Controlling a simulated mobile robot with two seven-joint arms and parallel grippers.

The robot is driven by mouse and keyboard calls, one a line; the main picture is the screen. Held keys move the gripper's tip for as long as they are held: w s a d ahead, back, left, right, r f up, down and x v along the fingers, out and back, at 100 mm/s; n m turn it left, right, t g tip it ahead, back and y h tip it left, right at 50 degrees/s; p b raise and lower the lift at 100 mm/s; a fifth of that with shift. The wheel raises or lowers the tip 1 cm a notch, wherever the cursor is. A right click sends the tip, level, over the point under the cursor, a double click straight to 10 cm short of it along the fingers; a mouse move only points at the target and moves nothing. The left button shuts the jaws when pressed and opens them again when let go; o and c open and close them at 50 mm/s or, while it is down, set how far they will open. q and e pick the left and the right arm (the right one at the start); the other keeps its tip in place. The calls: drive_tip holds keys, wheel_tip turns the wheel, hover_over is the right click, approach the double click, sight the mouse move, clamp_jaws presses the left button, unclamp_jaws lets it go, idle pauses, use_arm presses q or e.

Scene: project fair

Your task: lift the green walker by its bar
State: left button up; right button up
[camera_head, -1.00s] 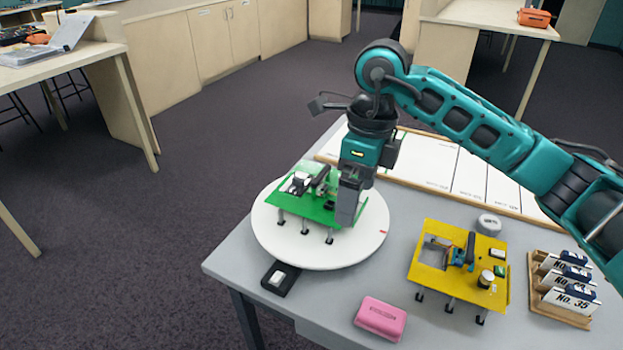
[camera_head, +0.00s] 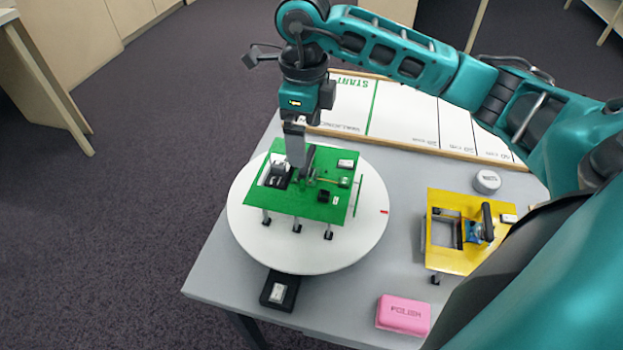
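The green walker (camera_head: 333,163) is a flat green plate on several short grey legs, and it appears to stand on the white round turntable (camera_head: 375,215). Its dark bar (camera_head: 309,158) rises near the middle of the plate. My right gripper (camera_head: 296,160) points down over the plate, right at the bar as seen here. Its near finger covers part of the bar's surroundings. I cannot tell whether the fingers are around the bar or touching it, or whether they are open. My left gripper is not in view.
A yellow walker (camera_head: 445,258) stands right of the turntable, partly hidden by my arm. A round white tin (camera_head: 487,181), a pink block (camera_head: 403,313) and a black box (camera_head: 279,290) lie on the grey table (camera_head: 335,295). The white START track (camera_head: 345,105) runs along the back.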

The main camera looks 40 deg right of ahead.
sight(309, 159)
drive_tip(key=shift+f, duration=0.95)
drive_tip(key=f, duration=0.4)
drive_tip(key=shift+s+d+f, duration=0.1)
drive_tip(key=shift+s+d, duration=0.1)
drive_tip(key=shift+s, duration=0.1)
drive_tip(key=shift+f, duration=0.6)
drive_tip(key=shift+c, duration=0.4)
drive_tip(key=shift+w+r, duration=0.1)
drive_tip(key=c, duration=0.8)
